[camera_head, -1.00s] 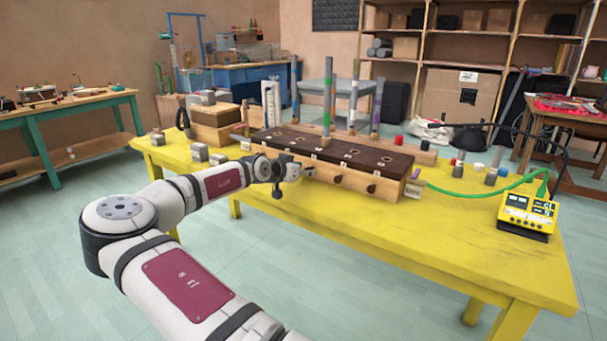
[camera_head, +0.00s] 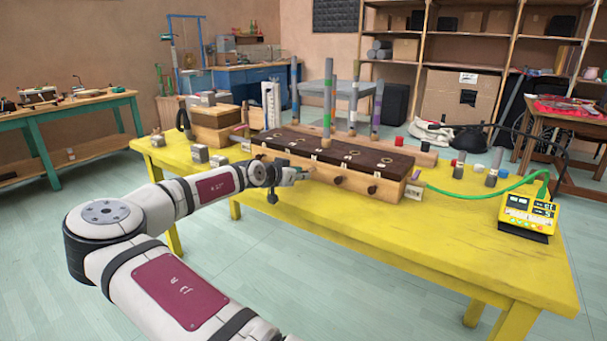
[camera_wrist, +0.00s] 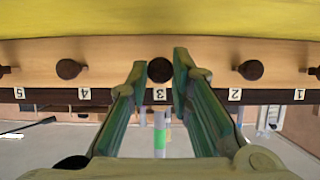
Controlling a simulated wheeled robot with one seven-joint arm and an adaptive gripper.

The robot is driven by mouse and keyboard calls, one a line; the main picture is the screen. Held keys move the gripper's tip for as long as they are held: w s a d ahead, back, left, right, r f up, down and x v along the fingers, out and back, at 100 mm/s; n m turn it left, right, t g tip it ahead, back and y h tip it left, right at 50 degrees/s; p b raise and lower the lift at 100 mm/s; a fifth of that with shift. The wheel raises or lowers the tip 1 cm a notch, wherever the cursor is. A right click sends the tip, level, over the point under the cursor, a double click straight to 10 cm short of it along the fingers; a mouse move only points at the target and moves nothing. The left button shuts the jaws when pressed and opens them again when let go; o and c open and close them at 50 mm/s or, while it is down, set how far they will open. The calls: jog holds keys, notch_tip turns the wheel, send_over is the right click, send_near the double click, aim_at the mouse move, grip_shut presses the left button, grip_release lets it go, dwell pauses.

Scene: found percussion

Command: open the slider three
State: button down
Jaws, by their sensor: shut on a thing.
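The long wooden box (camera_head: 352,180) with a dark top stands on the yellow table. Its front carries a row of dark round knobs with number labels, which the wrist view shows upside down. The knob of slider three (camera_wrist: 160,69) sits beside label 3 (camera_wrist: 159,95), between the two green fingers of my gripper (camera_wrist: 160,62). My gripper is shut on this knob at the box front; in the head view my gripper (camera_head: 302,174) hides it. I cannot tell whether slider three stands out from the front.
The knobs of slider two (camera_wrist: 250,70) and slider four (camera_wrist: 69,69) flank the fingers. Upright rods with coloured bands (camera_head: 327,108) stand at the box. A yellow meter (camera_head: 528,215) with a green cable is at the right. The table's front right is clear.

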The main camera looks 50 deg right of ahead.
jog(key=shift+a, duration=0.2)
jog(key=c, duration=1.4)
grip_release()
jog(key=v, duration=1.2)
jog(key=shift+s, duration=0.1)
